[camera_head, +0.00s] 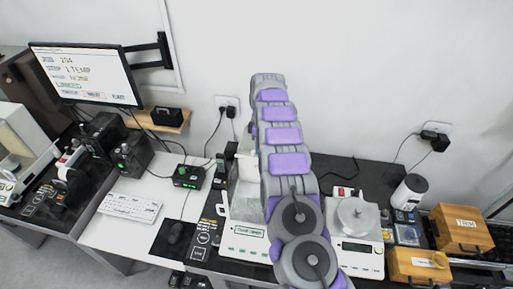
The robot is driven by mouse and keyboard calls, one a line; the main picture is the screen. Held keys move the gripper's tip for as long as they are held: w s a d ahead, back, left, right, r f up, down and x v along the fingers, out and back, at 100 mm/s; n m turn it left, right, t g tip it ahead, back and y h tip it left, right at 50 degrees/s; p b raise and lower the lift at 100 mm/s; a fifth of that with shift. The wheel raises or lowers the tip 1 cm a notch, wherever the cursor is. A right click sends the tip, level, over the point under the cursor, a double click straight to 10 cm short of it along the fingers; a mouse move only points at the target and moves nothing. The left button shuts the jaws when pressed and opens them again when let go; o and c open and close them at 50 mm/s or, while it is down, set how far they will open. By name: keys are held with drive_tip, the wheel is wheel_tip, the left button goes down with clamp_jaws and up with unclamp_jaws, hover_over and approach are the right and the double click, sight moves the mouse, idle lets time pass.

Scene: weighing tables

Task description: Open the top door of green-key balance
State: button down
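A white balance (238,240) stands in the middle of the bench, with small green markings on its front panel. Its tall draft shield (243,200) rises behind the panel. My grey and purple arm stands in front of its right side and covers much of it. The top door of this balance cannot be made out, so I cannot tell whether it is open or shut. My gripper does not show; the arm's upper links hide whatever lies behind them.
An open balance (357,260) with a round pan (358,215) stands to the right of my arm. Wooden boxes (462,228) are further right. Another shielded balance (22,140) is at far left.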

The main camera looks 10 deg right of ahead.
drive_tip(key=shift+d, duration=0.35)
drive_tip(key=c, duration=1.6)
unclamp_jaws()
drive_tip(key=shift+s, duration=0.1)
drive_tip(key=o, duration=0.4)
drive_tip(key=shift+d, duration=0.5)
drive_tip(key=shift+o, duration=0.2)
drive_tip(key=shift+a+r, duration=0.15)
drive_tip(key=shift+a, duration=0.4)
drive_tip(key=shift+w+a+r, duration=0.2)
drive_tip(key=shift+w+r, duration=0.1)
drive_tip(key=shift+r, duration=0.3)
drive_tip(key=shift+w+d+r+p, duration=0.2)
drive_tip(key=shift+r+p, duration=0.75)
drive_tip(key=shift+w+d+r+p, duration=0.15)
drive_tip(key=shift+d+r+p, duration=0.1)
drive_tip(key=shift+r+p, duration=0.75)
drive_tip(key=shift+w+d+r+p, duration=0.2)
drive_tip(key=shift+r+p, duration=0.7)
drive_tip(key=shift+p, duration=0.05)
